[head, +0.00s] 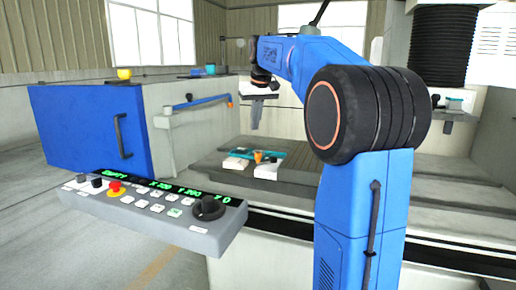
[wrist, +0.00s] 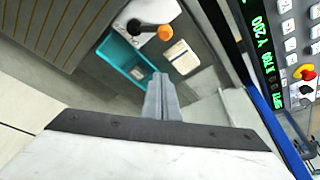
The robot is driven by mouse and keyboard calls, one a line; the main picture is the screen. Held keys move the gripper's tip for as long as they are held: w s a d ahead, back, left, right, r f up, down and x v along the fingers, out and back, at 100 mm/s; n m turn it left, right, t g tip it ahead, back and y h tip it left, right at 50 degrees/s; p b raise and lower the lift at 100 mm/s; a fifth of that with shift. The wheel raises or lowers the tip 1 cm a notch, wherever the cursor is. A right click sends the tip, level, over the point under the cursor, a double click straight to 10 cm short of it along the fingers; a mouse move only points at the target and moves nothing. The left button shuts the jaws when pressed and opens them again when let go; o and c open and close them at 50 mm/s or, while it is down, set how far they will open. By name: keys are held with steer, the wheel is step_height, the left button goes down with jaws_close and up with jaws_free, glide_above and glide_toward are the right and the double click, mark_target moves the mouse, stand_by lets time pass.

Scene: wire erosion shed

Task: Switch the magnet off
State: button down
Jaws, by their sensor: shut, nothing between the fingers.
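My gripper (head: 256,118) hangs fingers-down over the machine bed, shut and empty. In the wrist view the closed fingertips (wrist: 157,80) point toward a teal tray. The teal tray (head: 270,152) sits low on the bed, with white blocks and an orange knob-like part (head: 257,156) beside it. In the wrist view the orange part (wrist: 165,32) sits near a small black round part (wrist: 134,27), apart from my fingertips. A dark slatted plate (wrist: 50,30) lies next to the tray. I cannot tell which part is the magnet's switch.
A control panel (head: 200,238) with a green display, a red button (head: 115,187) and a black dial (head: 208,207) stands front left. A blue cabinet (head: 75,130) with a handle is behind it.

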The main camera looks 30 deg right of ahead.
steer(key=x, duration=0.9)
steer(key=shift+w+f, duration=0.1)
steer(key=shift+f, duration=0.2)
steer(key=shift+s+a+f, duration=0.1)
steer(key=shift+s+f, duration=0.15)
steer(key=shift+s+a, duration=0.15)
steer(key=shift+s, duration=0.7)
steer(key=shift+s+a, duration=0.15)
steer(key=shift+s, duration=0.65)
steer(key=shift+s, duration=0.1)
